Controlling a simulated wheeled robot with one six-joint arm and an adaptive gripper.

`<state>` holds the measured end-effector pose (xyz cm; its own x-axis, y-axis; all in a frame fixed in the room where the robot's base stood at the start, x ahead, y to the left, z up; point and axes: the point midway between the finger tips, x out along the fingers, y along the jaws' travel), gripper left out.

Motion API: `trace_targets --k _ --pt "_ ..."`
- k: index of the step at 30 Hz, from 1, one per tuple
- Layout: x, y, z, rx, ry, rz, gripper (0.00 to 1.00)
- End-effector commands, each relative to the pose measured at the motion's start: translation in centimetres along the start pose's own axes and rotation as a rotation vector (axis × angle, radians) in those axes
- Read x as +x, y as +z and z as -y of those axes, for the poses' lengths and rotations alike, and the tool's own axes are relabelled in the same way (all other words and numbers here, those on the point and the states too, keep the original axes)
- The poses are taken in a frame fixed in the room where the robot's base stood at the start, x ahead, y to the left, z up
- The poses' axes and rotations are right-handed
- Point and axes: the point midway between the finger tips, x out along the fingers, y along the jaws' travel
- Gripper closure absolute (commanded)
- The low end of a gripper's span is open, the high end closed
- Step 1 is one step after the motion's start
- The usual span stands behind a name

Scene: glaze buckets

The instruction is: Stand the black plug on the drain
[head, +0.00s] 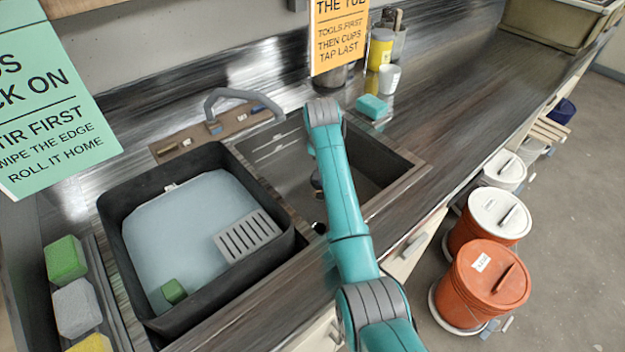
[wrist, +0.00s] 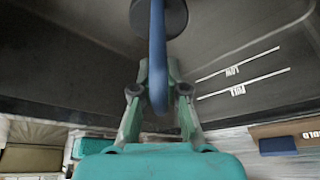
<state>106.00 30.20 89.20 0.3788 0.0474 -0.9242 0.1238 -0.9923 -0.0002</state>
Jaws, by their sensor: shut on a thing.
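The black plug (wrist: 172,18) shows as a dark disc at the top of the wrist view, partly cut off by the frame edge. A blue upright handle (wrist: 157,45) runs from it down between my fingers. My gripper (wrist: 158,78) is shut on this handle, inside the grey sink basin (head: 377,158). In the head view my arm hides most of the gripper, and a small dark shape low in the basin cannot be made out clearly. The drain is not clearly visible, and I cannot tell whether the plug touches the basin floor.
A black tub (head: 118,235) with pale blue liquid, a slotted grey plate (head: 247,236) and a green block (head: 174,291) stands left of the sink. A tap (head: 240,95) is behind. A teal sponge (head: 372,106) and white cup (head: 389,79) stand behind right. Lidded buckets (head: 470,290) line the floor.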

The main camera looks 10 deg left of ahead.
Motion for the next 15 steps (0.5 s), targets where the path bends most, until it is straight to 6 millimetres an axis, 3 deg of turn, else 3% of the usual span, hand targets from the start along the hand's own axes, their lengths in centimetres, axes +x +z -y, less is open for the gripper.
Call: trace_targets --k 15 --pt "4.9 2.1 0.1 0.0 0.001 0.0 1.0"
